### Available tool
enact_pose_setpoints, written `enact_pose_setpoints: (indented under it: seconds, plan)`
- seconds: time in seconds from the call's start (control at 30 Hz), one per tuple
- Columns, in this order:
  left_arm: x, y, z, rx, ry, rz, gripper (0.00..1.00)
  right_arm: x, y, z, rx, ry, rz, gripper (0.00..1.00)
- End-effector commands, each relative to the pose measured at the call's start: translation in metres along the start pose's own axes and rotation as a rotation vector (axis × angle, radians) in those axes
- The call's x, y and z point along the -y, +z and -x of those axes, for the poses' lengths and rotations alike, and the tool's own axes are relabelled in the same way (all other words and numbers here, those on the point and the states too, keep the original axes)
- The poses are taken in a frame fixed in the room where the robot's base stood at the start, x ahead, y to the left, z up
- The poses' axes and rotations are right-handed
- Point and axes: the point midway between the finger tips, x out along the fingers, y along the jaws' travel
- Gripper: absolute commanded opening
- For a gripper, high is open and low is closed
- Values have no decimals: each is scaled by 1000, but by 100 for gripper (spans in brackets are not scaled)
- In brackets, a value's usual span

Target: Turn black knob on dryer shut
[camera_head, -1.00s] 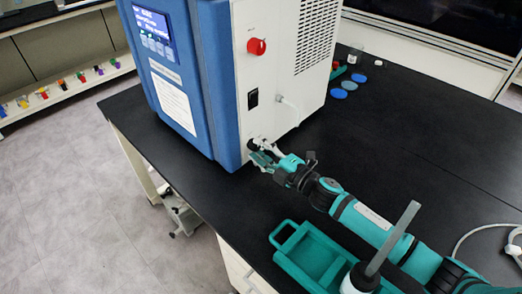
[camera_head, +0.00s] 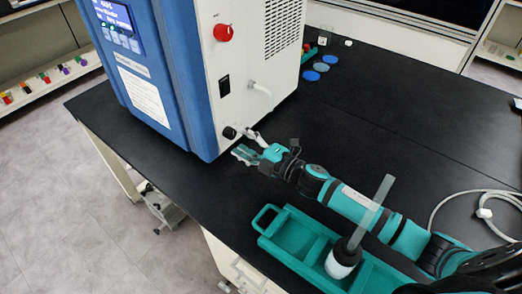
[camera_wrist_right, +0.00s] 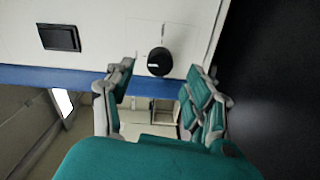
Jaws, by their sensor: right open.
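The freeze dryer (camera_head: 215,75) is a blue and white box on a black table. Its black knob (camera_head: 229,132) sits low on the white side panel, near the blue front edge. In the right wrist view the round black knob (camera_wrist_right: 159,61) shows with a small light mark on its rim. My right gripper (camera_head: 245,147) is open and empty, its fingers pointing at the panel just short of the knob. In the right wrist view the knob lies beyond the gap between the two fingers (camera_wrist_right: 160,88), apart from both. My left gripper is not in view.
Above the knob are a black switch (camera_head: 224,86), a red knob (camera_head: 223,32) and a white hose fitting (camera_head: 260,89). A teal tray (camera_head: 268,217) lies near the front table edge, with a white and black vessel (camera_head: 342,262). Blue discs (camera_head: 312,76) lie behind.

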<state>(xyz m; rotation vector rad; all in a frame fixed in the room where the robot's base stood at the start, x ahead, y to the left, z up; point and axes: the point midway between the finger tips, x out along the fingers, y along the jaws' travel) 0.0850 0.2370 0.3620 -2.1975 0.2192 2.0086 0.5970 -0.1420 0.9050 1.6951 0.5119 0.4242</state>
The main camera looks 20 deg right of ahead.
Motion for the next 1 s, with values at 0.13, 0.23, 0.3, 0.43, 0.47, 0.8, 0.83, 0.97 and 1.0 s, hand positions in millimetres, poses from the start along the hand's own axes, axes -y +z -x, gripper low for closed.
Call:
enact_pose_setpoints:
  seconds: [0.13, 0.23, 0.3, 0.43, 0.47, 0.8, 0.83, 0.97, 1.0]
  plan:
    - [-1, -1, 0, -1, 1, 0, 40, 2, 0, 35, 0, -4, -1, 55]
    - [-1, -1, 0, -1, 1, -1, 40, 2, 0, 56, 0, -5, -2, 55]
    - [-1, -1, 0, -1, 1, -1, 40, 2, 0, 69, 0, -4, -1, 55]
    - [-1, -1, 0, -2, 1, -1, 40, 2, 0, 86, 0, -3, 0, 55]
    - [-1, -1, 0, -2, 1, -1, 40, 1, 0, 89, 0, -2, 0, 55]
    - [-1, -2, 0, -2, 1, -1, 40, 0, 0, 96, -1, 0, 1, 55]
    - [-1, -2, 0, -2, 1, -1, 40, 0, 0, 96, -1, 0, 1, 55]
    - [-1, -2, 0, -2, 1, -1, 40, 0, 0, 96, -1, 0, 1, 55]
    - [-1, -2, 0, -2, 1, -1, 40, 0, 0, 96, -1, 0, 1, 55]
